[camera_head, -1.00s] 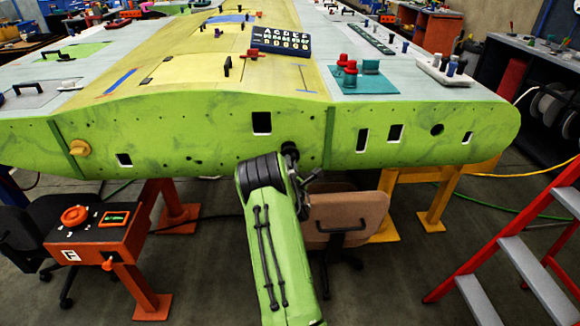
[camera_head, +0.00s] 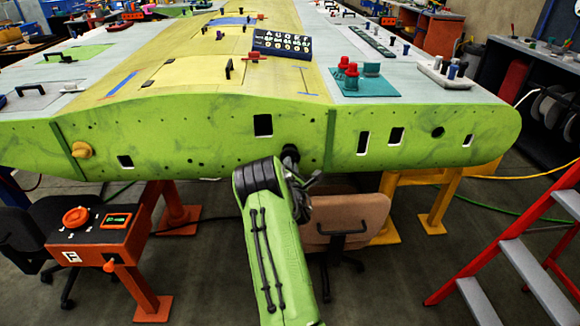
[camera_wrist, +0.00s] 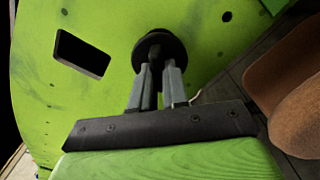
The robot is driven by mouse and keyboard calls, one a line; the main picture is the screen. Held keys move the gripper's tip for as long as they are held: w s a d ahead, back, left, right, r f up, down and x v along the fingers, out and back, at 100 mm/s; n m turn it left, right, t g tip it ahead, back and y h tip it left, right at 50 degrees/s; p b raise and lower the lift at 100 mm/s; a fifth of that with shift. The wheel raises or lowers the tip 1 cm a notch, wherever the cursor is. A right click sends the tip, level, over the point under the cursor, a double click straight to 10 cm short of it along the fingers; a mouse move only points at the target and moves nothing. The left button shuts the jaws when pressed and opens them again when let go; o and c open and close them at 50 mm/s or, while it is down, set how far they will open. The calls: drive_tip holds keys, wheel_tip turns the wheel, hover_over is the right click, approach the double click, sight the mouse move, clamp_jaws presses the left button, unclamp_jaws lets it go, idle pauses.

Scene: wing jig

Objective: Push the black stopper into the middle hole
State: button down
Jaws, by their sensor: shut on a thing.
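The black stopper (camera_wrist: 160,46) is a round, flanged plug at the tips of my gripper (camera_wrist: 158,75). Its wide flange is at or very close to the green panel face; I cannot tell how deep it sits. My gripper's two grey fingers are shut on it. In the head view the stopper (camera_head: 290,151) shows as a dark shape on the green panel (camera_head: 220,140), below and right of a rectangular opening (camera_head: 263,125). My arm hides most of the gripper there. The hole behind the stopper is hidden.
A yellow knob (camera_head: 82,150) sits on the panel's left. Right of the stopper are rectangular cutouts and a round hole (camera_head: 437,132). A brown chair (camera_head: 345,220) stands below the panel near my arm. A red ladder (camera_head: 510,250) stands at the right.

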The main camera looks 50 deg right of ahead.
drive_tip(key=shift+f, duration=0.1)
drive_tip(key=shift+w+d, duration=0.1)
drive_tip(key=shift+d, duration=0.05)
drive_tip(key=shift+x, duration=2)
drive_tip(key=c, duration=1.1)
unclamp_jaws()
drive_tip(key=shift+o, duration=0.2)
drive_tip(key=shift+f, duration=0.1)
drive_tip(key=b+v, duration=0.7)
drive_tip(key=v, duration=0.8)
drive_tip(key=shift+s+a, duration=0.3)
